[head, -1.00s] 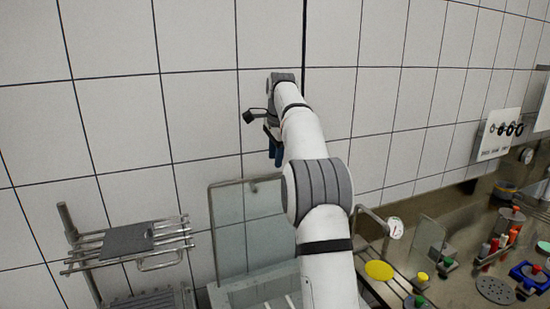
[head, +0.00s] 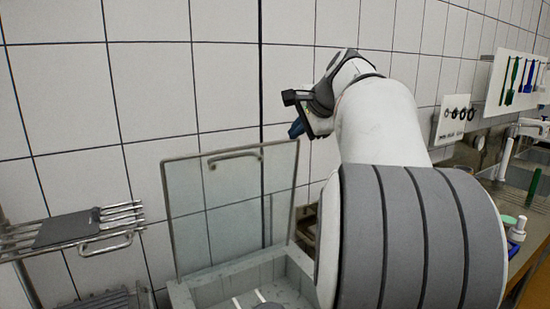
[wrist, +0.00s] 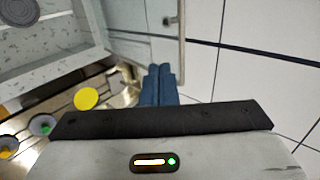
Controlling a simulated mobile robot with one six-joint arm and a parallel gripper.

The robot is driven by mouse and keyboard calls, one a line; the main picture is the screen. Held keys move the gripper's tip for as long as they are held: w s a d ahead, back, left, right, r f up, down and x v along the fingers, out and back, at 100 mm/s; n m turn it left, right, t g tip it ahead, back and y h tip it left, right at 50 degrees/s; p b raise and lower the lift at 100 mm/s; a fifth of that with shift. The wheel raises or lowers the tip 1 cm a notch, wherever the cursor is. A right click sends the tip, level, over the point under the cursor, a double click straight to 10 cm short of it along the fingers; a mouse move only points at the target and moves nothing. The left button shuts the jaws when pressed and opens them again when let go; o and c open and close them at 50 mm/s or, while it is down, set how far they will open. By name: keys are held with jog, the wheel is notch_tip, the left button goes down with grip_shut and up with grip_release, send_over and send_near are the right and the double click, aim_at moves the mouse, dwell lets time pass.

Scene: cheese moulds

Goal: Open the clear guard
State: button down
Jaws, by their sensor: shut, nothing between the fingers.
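The clear guard (head: 230,205) is a see-through panel standing upright, leaning slightly back, at the rear edge of a grey box (head: 258,270). Its bar handle (head: 236,156) is near the top edge. In the wrist view, the guard (wrist: 135,22) and handle (wrist: 170,20) show at the top, beyond my fingers. My gripper (head: 297,129), with blue fingers, is near the guard's upper right corner in the head view and seems apart from it. In the wrist view, my gripper (wrist: 159,72) has its fingers together with nothing between them.
A rack of metal bars (head: 118,224) with a grey plate (head: 66,231) stands left of the box. A tiled wall (head: 100,60) is behind. A yellow disc (wrist: 86,99) lies on the counter. Tools hang on a white board (head: 512,85) at right.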

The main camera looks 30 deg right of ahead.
jog(key=s, duration=0.1)
jog(key=p, duration=0.3)
send_near(269, 149)
jog(key=x, duration=0.5)
jog(key=shift+s+f, duration=0.35)
jog(key=shift+w, duration=0.6)
jog(key=w+p, duration=0.6)
jog(key=w, duration=0.3)
jog(key=shift+w+a+r+p, duration=0.2)
jog(key=shift+w+r+p, duration=0.1)
jog(key=shift+r, duration=0.1)
